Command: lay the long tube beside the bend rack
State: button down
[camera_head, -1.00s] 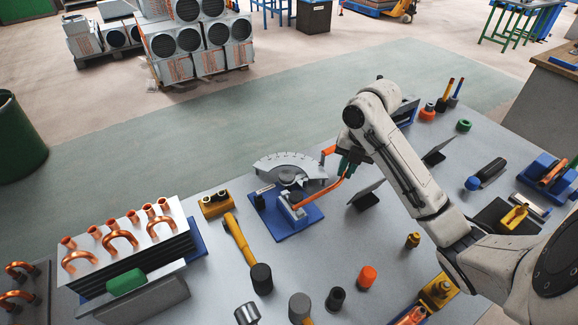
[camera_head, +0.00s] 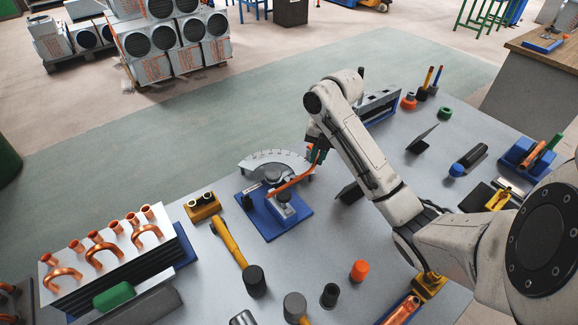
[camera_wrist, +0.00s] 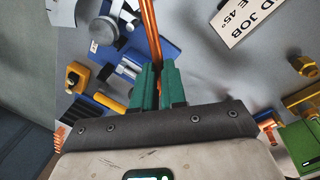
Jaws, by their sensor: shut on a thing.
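The long tube is a thin copper tube (camera_head: 289,184) above the bender in the head view. It also shows in the wrist view (camera_wrist: 150,32), running up from between the green jaws. My gripper (camera_head: 316,152) is shut on it; in the wrist view the jaws (camera_wrist: 157,84) pinch it. The bender (camera_head: 280,208) has a blue base and a grey graduated arc (camera_head: 272,163), under and beside the tube. The bend rack (camera_head: 112,260) stands at the lower left, with several copper bends upright in its top. Part of the tube is hidden by my gripper in the head view.
A yellow-handled mallet (camera_head: 228,243) and a yellow block (camera_head: 202,207) lie between rack and bender. Orange (camera_head: 359,270) and black cylinders stand at the front. A dark angled stand (camera_head: 350,193) is right of the bender.

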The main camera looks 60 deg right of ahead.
jog(key=w+d+f+b, duration=0.1)
jog(key=w+f+b, duration=0.1)
jog(key=w+f, duration=0.1)
jog(key=w+d+f+b, duration=0.1)
jog(key=w+f+b, duration=0.1)
jog(key=w+f, duration=0.1)
jog(key=w+f+b, duration=0.2)
jog(key=w+f, duration=0.2)
jog(key=shift+w+d, duration=0.1)
jog(key=shift+d, duration=0.3)
jog(key=shift+f, duration=0.65)
jog(key=c, duration=1.2)
grip_release()
